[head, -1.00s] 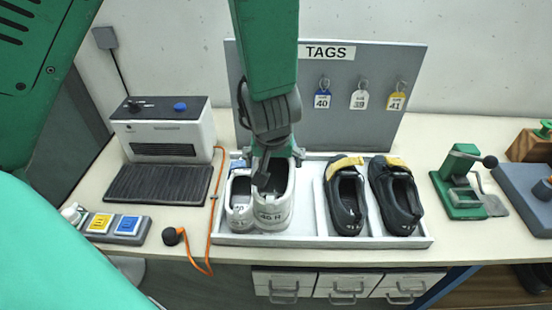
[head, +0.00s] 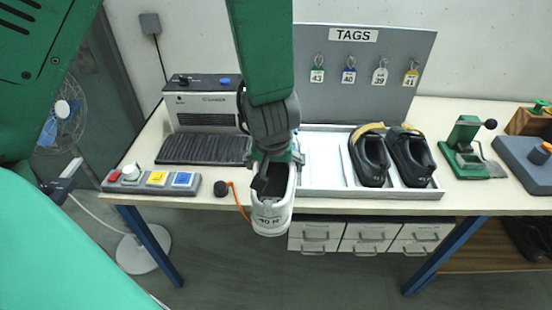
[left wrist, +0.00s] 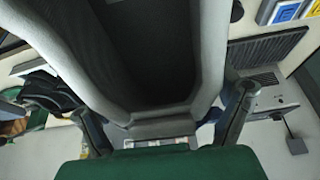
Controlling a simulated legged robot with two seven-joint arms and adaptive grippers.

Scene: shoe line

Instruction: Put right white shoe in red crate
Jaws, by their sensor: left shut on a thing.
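My left gripper (head: 272,168) is shut on a white shoe (head: 271,222) with a black inside. The shoe's opening fills the left wrist view (left wrist: 165,128), with a gripper finger on each side. The other white shoe is not visible; my arm and the held shoe cover part of the tray's left side. The red crate is not in view. My right gripper is not in view.
Two black shoes (head: 371,166) stand in the right part of the grey-white tray (head: 318,160). A tag board (head: 310,95) stands behind it. A button box (head: 150,187) and heater-like unit (head: 203,108) are left, a green press (head: 465,150) right. Floor shows in front.

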